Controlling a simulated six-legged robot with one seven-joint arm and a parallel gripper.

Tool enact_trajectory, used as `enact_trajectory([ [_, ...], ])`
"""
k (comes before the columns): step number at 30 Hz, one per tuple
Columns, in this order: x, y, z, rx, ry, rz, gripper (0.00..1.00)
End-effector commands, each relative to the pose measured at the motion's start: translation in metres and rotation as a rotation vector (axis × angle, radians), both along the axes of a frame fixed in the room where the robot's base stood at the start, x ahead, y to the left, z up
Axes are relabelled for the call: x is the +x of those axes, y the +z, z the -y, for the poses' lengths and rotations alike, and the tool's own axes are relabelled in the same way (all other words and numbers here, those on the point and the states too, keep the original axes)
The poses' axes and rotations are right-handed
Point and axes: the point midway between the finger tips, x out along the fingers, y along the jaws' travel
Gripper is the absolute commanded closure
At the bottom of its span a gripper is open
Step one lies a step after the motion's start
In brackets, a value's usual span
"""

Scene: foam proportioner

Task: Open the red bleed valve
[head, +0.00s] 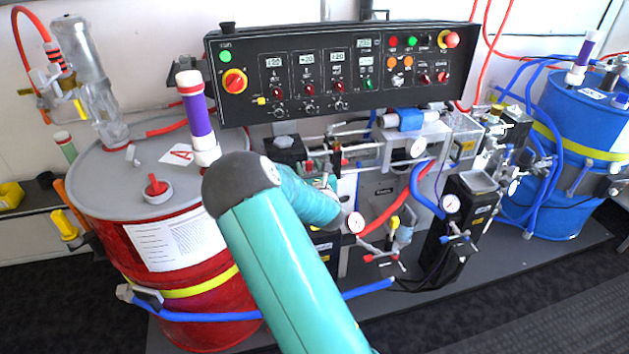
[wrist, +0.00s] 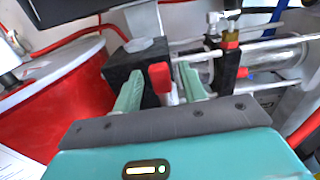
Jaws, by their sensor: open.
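In the wrist view, a small red valve handle (wrist: 160,77) stands upright beside a black block (wrist: 124,68). My gripper (wrist: 160,88) is open, with one pale green finger on each side of the red handle in the picture. Gaps show between the handle and both fingers. I cannot tell how far the fingertips reach past it. In the head view, my teal arm covers the area around the gripper, and I cannot pick out this handle there.
A red drum (head: 185,265) stands at the left and a blue drum (head: 575,150) at the right. A black control panel (head: 340,75) is above the machine. In the wrist view, metal pipes (wrist: 250,45) and another valve with a red part (wrist: 232,42) are right of the handle.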

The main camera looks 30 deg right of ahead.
Motion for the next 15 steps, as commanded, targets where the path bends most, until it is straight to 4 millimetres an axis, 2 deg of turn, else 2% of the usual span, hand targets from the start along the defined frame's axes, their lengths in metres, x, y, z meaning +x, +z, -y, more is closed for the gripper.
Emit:
enact_trajectory([
  [15,-0.101,0.0,-0.03,0.002,0.0,-0.002,0.58],
])
